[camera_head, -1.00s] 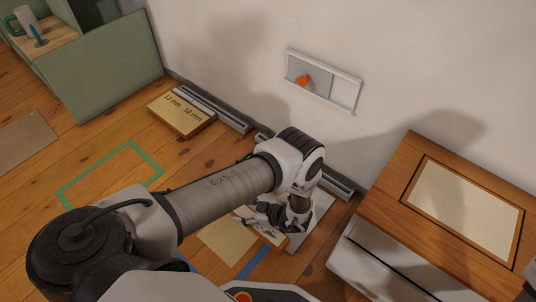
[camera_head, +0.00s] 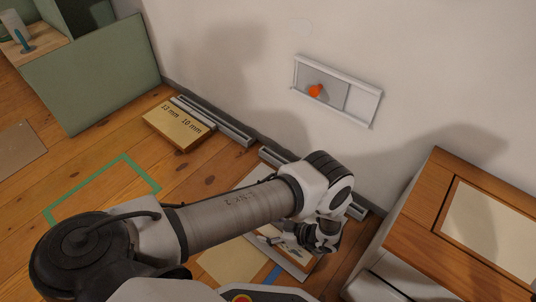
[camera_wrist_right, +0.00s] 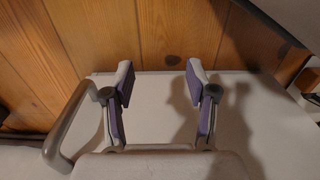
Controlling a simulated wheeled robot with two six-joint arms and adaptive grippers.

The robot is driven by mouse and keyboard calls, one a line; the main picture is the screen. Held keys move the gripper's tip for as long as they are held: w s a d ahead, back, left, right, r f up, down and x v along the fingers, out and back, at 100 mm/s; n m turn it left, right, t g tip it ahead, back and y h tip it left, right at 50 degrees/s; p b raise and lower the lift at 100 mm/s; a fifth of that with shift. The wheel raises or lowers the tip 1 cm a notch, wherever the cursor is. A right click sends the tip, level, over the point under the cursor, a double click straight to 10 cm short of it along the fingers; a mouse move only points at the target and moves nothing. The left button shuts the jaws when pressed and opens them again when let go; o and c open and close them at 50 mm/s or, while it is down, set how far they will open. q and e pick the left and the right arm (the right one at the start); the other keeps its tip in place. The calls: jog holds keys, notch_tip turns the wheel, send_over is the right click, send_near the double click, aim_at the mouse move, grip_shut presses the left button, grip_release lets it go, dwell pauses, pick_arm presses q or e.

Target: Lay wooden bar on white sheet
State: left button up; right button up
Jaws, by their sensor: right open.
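My left gripper (camera_head: 290,240) is low over a pale sheet (camera_head: 292,265) on the floor near the wall, and it hides part of that sheet. Its fingers are small and dark, and I cannot tell whether they are open or hold anything. I cannot make out the wooden bar for certain. My right gripper (camera_wrist_right: 158,85) is open and empty in the right wrist view, with its two purple-lined fingers apart above a pale grey surface (camera_wrist_right: 255,115).
A tan sheet (camera_head: 230,265) lies left of the pale one. A labelled wooden block (camera_head: 178,126) sits by grey rails (camera_head: 225,125) along the wall. A wooden-topped cabinet (camera_head: 425,245) stands at right. A green tape outline (camera_head: 105,185) marks open floor.

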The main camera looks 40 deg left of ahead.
pick_arm(q)
jog(key=shift+o, duration=0.7)
jog(key=shift+r, duration=0.25)
jog(key=p+v, duration=0.4)
jog(key=v, duration=0.2)
jog(key=shift+d+r, duration=0.1)
jog(key=shift+r, duration=0.2)
jog(key=shift+w+d+p, duration=0.1)
jog(key=shift+d+p, duration=0.4)
jog(key=shift+p, duration=0.2)
jog(key=shift+f, duration=0.1)
